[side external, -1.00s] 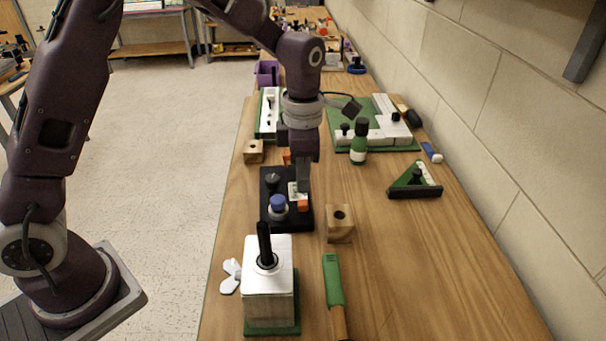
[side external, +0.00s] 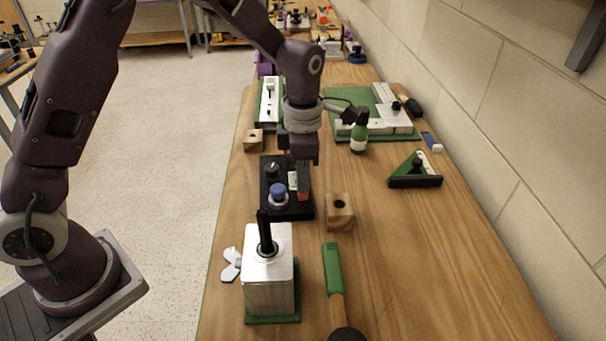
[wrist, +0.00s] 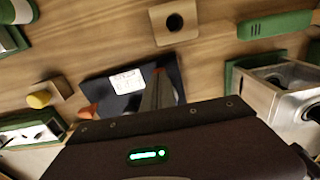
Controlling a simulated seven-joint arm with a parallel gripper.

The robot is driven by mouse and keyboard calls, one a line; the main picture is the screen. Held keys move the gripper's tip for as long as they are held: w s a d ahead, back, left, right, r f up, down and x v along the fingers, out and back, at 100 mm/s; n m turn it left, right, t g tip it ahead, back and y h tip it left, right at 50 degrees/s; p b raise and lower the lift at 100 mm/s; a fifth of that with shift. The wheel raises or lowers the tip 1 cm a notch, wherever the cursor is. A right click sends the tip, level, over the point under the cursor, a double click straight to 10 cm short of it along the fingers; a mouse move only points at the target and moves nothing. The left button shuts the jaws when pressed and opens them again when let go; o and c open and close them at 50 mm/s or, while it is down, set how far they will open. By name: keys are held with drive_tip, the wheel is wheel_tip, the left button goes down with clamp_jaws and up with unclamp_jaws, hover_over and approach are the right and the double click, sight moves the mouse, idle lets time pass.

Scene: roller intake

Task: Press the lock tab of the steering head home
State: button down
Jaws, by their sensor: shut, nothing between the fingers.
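The black base (side external: 275,212) on the bench carries a blue-capped knob (side external: 278,192), a black knob (side external: 272,170) and a white label (side external: 292,181). It looks like the steering head. An orange tab (side external: 303,197), probably the lock tab, sits at its right side. My gripper (side external: 303,188) is shut and empty, pointing down with its fingertips at the orange tab. Contact cannot be made out. In the wrist view the fingers (wrist: 160,80) reach over the dark base (wrist: 105,98), with a bit of red-orange (wrist: 160,71) at their tips. The fingers hide part of the tab.
A wooden block with a hole (side external: 339,212) stands close right of the base. A metal box with a black post (side external: 268,285) and a green-handled tool (side external: 333,270) are nearer the camera. A green bottle (side external: 359,135) stands behind right. The bench's right front is clear.

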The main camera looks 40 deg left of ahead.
drive_tip(key=shift+f, duration=0.65)
wheel_tip(320, 180, up, 6)
drive_tip(key=shift+r, duration=0.25)
drive_tip(key=shift+s+r, duration=0.1)
drive_tip(key=shift+r, duration=0.35)
drive_tip(key=s+a+r+m+t+h, duration=0.1)
drive_tip(key=s+a+r+m+t, duration=0.25)
drive_tip(key=s+r+m, duration=1)
drive_tip(key=s+a+f+m+t+y, duration=0.1)
drive_tip(key=s+a+f+m+t, duration=0.1)
drive_tip(key=s+m, duration=0.9)
drive_tip(key=shift+s+f+m, duration=0.2)
drive_tip(key=shift+m, duration=1.05)
